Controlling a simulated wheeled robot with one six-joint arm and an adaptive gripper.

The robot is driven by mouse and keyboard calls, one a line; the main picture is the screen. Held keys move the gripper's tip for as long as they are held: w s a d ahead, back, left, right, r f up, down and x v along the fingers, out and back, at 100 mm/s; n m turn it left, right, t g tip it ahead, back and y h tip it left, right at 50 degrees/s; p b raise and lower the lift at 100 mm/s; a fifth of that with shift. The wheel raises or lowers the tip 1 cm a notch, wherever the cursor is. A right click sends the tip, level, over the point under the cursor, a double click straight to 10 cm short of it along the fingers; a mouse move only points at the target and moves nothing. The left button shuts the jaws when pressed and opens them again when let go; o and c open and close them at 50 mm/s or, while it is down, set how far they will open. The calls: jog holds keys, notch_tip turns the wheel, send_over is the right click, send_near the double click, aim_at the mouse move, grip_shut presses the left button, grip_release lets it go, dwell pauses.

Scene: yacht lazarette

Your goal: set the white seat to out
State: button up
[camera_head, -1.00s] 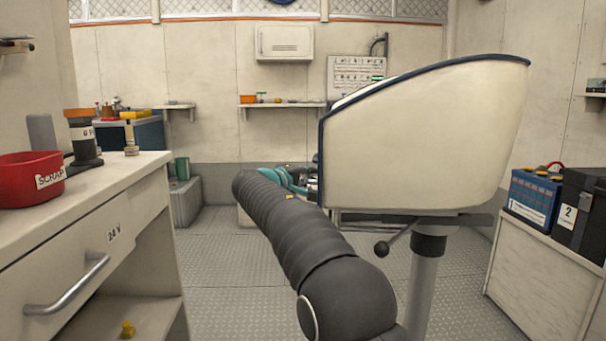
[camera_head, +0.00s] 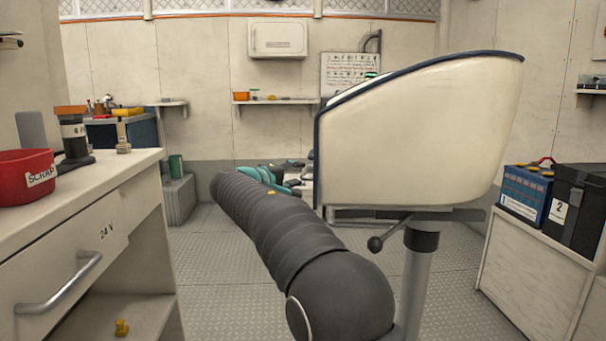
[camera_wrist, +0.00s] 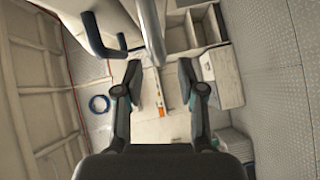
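The white seat (camera_head: 425,140) is a cream bucket shell with a dark blue rim, at centre right in the head view. It stands on a grey post (camera_head: 416,290) with a black collar. A lever with a black knob (camera_head: 376,244) sticks out to the left under the shell. My gripper (camera_wrist: 159,70) is open and empty in the wrist view, its two fingers well apart. In the head view only teal bits of it show beyond my arm, left of the seat. A grey tube (camera_wrist: 151,30) and a dark bent bar (camera_wrist: 96,36) appear past the fingertips; I cannot tell what they belong to.
At left is a counter with a drawer (camera_head: 60,265) and a red scrap bin (camera_head: 25,175). At right a cabinet (camera_head: 530,285) carries a blue battery (camera_head: 527,192) and a black case (camera_head: 577,210). Open floor (camera_head: 225,270) lies between counter and seat.

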jog(key=v, duration=0.7)
jog(key=shift+s+a, duration=0.15)
jog(key=shift+s, duration=0.1)
